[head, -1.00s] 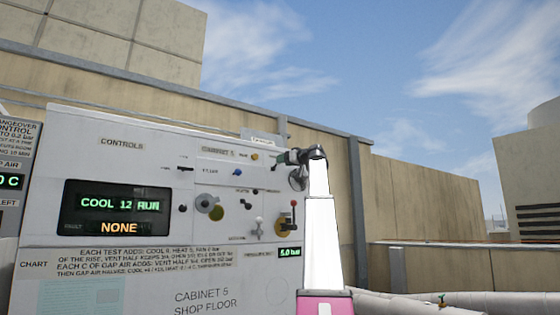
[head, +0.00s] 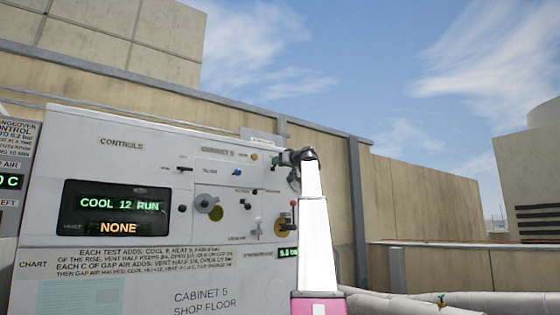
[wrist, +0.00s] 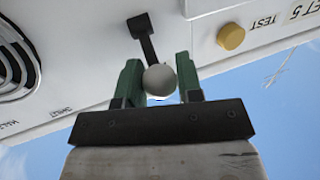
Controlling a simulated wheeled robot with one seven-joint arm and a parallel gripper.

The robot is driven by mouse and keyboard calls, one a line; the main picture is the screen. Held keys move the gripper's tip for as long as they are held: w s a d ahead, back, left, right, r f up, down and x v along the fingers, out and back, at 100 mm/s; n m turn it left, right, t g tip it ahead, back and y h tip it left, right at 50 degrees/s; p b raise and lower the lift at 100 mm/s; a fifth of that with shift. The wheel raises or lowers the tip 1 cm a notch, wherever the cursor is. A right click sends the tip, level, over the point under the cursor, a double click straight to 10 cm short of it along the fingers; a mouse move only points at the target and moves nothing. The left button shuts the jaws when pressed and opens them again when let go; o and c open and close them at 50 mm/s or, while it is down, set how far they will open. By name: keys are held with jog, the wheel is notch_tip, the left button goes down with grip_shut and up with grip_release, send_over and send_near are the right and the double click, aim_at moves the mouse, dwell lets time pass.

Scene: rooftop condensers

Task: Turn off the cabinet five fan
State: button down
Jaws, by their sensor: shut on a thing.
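The cabinet 5 control panel (head: 140,160) faces me in the head view. Its display (head: 119,203) reads "COOL 12 RUN" in green and "NONE" below. My gripper (head: 285,157) is at the panel's upper right edge. In the wrist view its green fingers (wrist: 160,84) are shut around a grey ball knob (wrist: 160,79) on a dark lever arm (wrist: 144,38). I see no legible fan label.
A yellow button (wrist: 231,37) marked TEST is near the held knob. A round louvred vent (wrist: 14,68) with HALF and SHUT marks lies to the left in the wrist view. A tan wall (head: 420,195) and pipes (head: 480,300) stand to the right.

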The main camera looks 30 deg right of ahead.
jog(key=shift+s+f, duration=0.1)
jog(key=shift+f, duration=0.05)
jog(key=shift+s+f+n+t+y, duration=0.15)
jog(key=shift+f+n+t+y, duration=0.25)
jog(key=shift+t, duration=0.5)
jog(key=shift+w+f+n+t+y, duration=0.1)
jog(key=shift+f+n+t+y, duration=0.5)
jog(key=shift+n+t+y, duration=0.3)
jog(key=shift+w+f+n+t+y, duration=0.1)
jog(key=shift+f+n+t+y, duration=0.5)
jog(key=shift+t+y, duration=0.4)
jog(key=shift+w+f+n+t+y, duration=0.1)
jog(key=shift+f+n+t+y, duration=0.6)
jog(key=shift+y, duration=0.7)
jog(key=c, duration=0.8)
grip_release()
jog(key=shift+a, duration=0.1)
